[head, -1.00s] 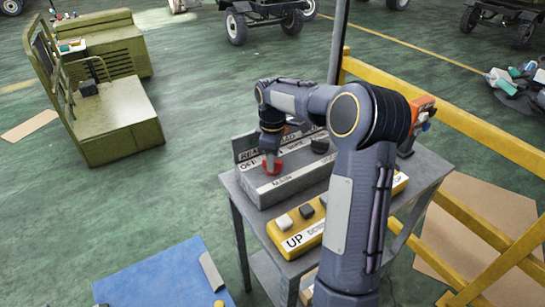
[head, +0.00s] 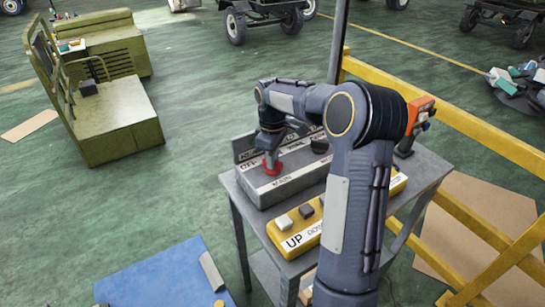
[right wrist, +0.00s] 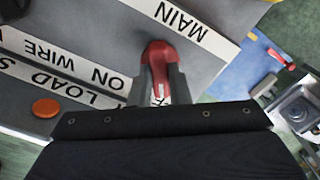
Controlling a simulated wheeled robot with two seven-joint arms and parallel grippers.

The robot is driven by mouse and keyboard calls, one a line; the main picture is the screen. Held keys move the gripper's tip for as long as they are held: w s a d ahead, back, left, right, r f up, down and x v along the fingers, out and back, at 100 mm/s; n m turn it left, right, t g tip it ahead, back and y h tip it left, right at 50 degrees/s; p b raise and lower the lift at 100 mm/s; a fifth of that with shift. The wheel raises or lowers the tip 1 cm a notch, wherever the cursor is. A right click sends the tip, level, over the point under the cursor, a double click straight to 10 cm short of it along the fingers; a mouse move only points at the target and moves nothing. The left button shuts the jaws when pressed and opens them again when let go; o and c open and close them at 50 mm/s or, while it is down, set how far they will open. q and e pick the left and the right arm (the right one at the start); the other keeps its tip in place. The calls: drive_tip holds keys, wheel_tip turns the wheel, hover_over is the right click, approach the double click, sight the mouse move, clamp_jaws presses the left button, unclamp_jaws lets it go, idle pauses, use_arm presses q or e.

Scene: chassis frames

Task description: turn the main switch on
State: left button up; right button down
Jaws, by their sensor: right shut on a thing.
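The main switch (head: 272,170) is a red rotary handle on top of a grey control box (head: 290,183) with white label strips. In the right wrist view its red handle (right wrist: 158,52) stands between my two fingers, near strips reading "MAIN" and "ON". My right gripper (head: 271,160) reaches down onto the handle from above and is shut on it; its fingers also show in the right wrist view (right wrist: 160,88). The "OFF" label is partly visible beside the switch in the head view. I cannot tell which label the handle points to. My left gripper is not in view.
The grey box stands on a grey metal table (head: 428,172). A yellow button box (head: 330,225) marked "UP" sits in front of it. A yellow rail (head: 480,125) runs behind on the right.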

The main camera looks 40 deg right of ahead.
drive_tip(key=m, duration=0.4)
drive_tip(key=shift+m+p, duration=0.3)
drive_tip(key=m, duration=0.3)
drive_tip(key=shift+m, duration=0.3)
drive_tip(key=m+p, duration=0.1)
drive_tip(key=m, duration=0.2)
drive_tip(key=shift+r+m, duration=0.1)
drive_tip(key=shift+m, duration=0.2)
drive_tip(key=shift+w+m, duration=0.1)
drive_tip(key=shift+m, duration=1.8)
drive_tip(key=c, duration=1.4)
unclamp_jaws()
drive_tip(key=shift+o, duration=0.2)
